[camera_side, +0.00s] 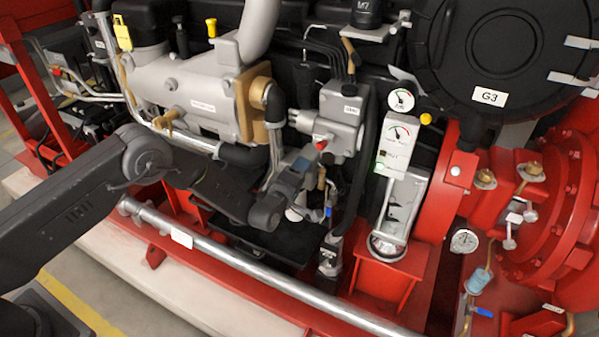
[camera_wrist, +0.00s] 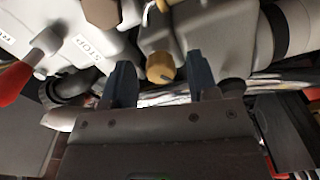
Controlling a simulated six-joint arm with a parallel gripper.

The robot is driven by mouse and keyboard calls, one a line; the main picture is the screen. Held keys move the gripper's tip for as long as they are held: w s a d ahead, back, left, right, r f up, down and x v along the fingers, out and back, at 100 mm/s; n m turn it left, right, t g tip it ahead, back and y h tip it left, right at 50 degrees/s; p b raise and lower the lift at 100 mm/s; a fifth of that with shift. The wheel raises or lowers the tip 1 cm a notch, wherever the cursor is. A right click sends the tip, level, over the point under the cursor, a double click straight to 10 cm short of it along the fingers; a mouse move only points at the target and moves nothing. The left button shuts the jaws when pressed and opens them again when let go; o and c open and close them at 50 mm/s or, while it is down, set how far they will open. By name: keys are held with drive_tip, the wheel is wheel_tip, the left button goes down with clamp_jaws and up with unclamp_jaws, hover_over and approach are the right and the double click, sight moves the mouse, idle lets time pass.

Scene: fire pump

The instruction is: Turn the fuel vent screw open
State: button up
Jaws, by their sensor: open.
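A brass-coloured knurled screw (camera_wrist: 160,68) sits on a grey metal body in the wrist view; I take it for the fuel vent screw. My gripper (camera_wrist: 161,78) is open, with one dark blue finger on each side of the screw. Clear gaps show between the screw and both fingers, so it is not gripped. In the side view my gripper (camera_side: 304,165) is small and reaches up to the underside of the grey filter housing (camera_side: 341,105). I cannot make out the screw in that view.
A red-tipped lever (camera_wrist: 15,82) is left of my gripper, and a hex brass fitting (camera_wrist: 101,12) is above. Cables (camera_wrist: 260,88) run behind the fingers. In the side view, a gauge panel (camera_side: 397,148) stands to the right and a silver pipe (camera_side: 250,268) crosses below.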

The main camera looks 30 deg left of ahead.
drive_tip(key=shift+s, duration=0.1)
drive_tip(key=s, duration=1.3)
drive_tip(key=shift+s, duration=0.3)
wheel_tip(320, 180, up, 12)
drive_tip(key=w+a+m+g, duration=0.2)
drive_tip(key=m+g, duration=0.1)
drive_tip(key=s+a+r+m+g+h, duration=0.1)
drive_tip(key=s+a+r+m+g, duration=0.35)
drive_tip(key=r, duration=0.45)
drive_tip(key=s+a+r+m+g, duration=0.1)
drive_tip(key=s+a+r+m, duration=0.1)
drive_tip(key=s, duration=0.7)
drive_tip(key=s+a+r+m+g, duration=0.1)
drive_tip(key=s+a+m+g, duration=0.1)
drive_tip(key=s, duration=0.7)
drive_tip(key=s+a+r+m+g+y, duration=0.1)
drive_tip(key=s+a+r+m+g, duration=0.1)
drive_tip(key=s, duration=0.7)
drive_tip(key=shift+a+r+m, duration=0.3)
drive_tip(key=shift+a+m, duration=0.4)
drive_tip(key=shift+m, duration=0.15)
